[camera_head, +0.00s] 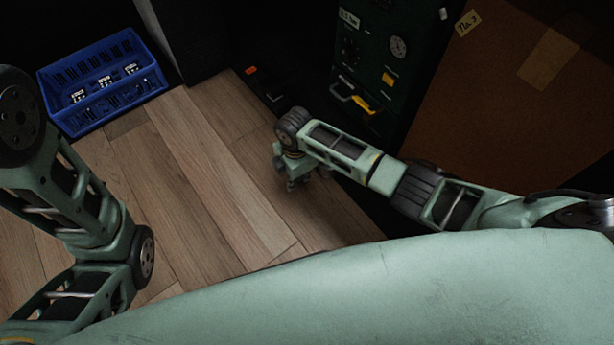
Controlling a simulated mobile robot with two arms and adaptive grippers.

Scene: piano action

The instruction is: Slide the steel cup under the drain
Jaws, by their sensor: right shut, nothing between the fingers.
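I cannot make out the steel cup or the drain in this view. My right gripper (300,182) points down over the wooden floor, in front of the dark green cabinet (376,68). It is small and dark in the picture, shut, with nothing seen held in it. The spot directly beneath it is partly hidden by the gripper and the forearm. My left arm comes in at the left edge, but its gripper is out of view.
A blue crate (66,120) with small parts inside stands on the floor at the upper left. A large brown box (520,110) labelled "No. 3" is at the right. The wooden floor (185,165) between my arms is clear.

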